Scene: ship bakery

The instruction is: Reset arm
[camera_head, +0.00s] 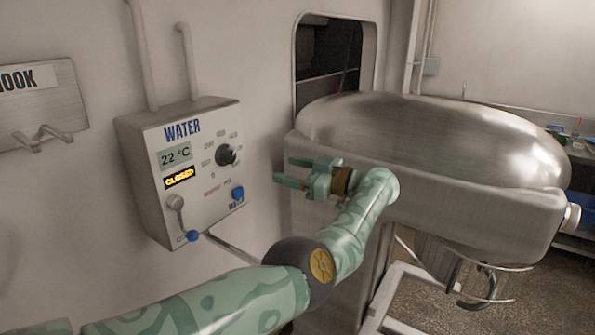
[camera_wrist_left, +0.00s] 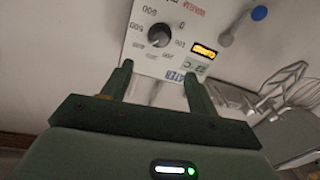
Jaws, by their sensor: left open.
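My left arm reaches in from the lower left in the head view. Its green left gripper (camera_head: 292,172) is open and empty, with its fingers pointing left toward the water control box (camera_head: 200,205). In the left wrist view the left gripper (camera_wrist_left: 155,82) also shows open, with nothing between its two fingers. The box's black dial (camera_wrist_left: 159,36) shows beyond the fingertips there, apart from them. The box display reads 22 °C and a lit sign (camera_head: 180,178) reads CLOSED. My right gripper is in neither view.
A large steel mixer (camera_head: 430,150) stands right of the gripper, close behind the wrist. A hook plate (camera_head: 45,105) is on the wall at the left. The box has a lever (camera_head: 176,204) with a blue end. A wall opening (camera_head: 330,55) is above the gripper.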

